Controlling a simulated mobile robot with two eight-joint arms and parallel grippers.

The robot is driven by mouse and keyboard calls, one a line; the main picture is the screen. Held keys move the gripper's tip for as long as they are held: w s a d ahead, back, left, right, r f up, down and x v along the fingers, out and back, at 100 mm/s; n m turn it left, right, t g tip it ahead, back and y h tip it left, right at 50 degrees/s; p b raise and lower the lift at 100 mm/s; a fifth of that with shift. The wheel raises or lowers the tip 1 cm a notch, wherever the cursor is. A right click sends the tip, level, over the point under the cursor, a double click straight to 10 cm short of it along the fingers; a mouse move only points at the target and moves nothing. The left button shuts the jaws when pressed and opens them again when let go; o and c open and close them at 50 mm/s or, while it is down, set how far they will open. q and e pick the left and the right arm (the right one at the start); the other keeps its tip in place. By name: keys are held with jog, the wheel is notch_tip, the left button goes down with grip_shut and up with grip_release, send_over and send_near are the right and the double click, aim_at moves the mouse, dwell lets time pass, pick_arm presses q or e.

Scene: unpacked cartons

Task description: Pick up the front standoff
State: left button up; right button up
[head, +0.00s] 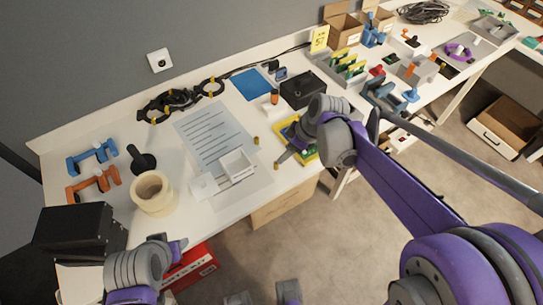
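Two small brass-coloured standoffs stand on the white table in the head view. The front standoff (276,165) is nearer the table's front edge, and the back standoff (256,140) is farther back and to the left. My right gripper (281,159) points down and left, with its tip close beside the front standoff. I cannot tell whether it touches it or how far its fingers are apart. My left gripper (182,243) is low at the left, over the front edge and far from both standoffs. Its finger opening is unclear.
A white open box (237,166) and a printed sheet (214,135) lie left of the standoffs.

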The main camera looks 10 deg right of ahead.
aim_at(279, 169)
jog(key=f, duration=0.3)
jog(key=shift+a+f, duration=0.25)
jog(key=shift+a, duration=0.1)
jog(key=x, duration=0.3)
jog(key=b+x, duration=0.1)
jog(key=x, duration=0.1)
jog(key=shift+w+d+f, duration=0.2)
jog(key=shift+w+f, duration=0.1)
jog(key=shift+f, duration=0.05)
jog(key=shift+c, duration=0.3)
grip_shut()
